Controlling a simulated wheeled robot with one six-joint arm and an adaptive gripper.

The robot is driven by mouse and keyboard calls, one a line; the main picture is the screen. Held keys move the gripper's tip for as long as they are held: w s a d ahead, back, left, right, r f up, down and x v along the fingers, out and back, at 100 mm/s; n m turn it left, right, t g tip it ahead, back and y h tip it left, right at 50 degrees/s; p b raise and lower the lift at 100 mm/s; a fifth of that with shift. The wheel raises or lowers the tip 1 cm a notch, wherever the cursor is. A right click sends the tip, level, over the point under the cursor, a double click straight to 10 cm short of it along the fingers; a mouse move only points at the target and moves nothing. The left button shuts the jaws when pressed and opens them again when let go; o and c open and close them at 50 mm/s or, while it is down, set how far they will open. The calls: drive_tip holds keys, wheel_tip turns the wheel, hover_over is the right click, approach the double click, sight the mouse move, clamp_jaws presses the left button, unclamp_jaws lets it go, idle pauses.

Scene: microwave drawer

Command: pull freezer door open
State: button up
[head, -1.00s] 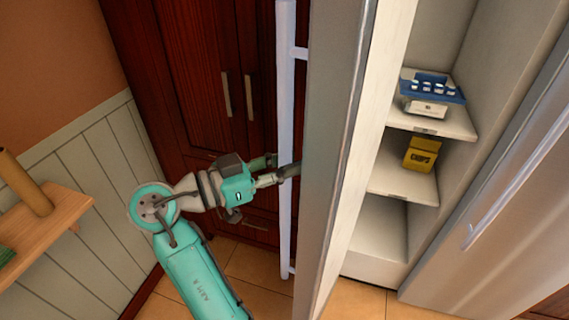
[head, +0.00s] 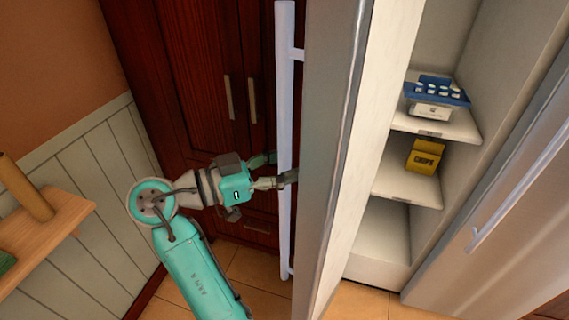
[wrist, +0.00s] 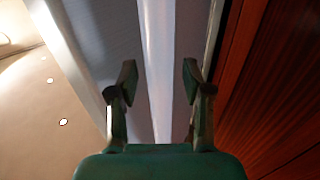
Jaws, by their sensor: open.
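The freezer door (head: 335,150) stands open in the head view, swung out so that its inner side and the shelves behind it show. Its long pale vertical handle (head: 285,90) runs along the door's outer face. My gripper (head: 283,170) is at the handle, about halfway down. In the wrist view the handle (wrist: 158,60) runs between the two spread fingers of my gripper (wrist: 157,85), with a gap visible on each side. The fingers are open and do not appear to touch the handle.
Freezer shelves hold a blue-and-white item (head: 435,92) and a yellow box (head: 425,156). A second door with a handle (head: 520,190) is at right. Dark wooden cabinets (head: 180,70) stand behind my arm. A wooden shelf (head: 50,235) is on the left wall.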

drive_tip(key=v, duration=1.2)
idle(0.3)
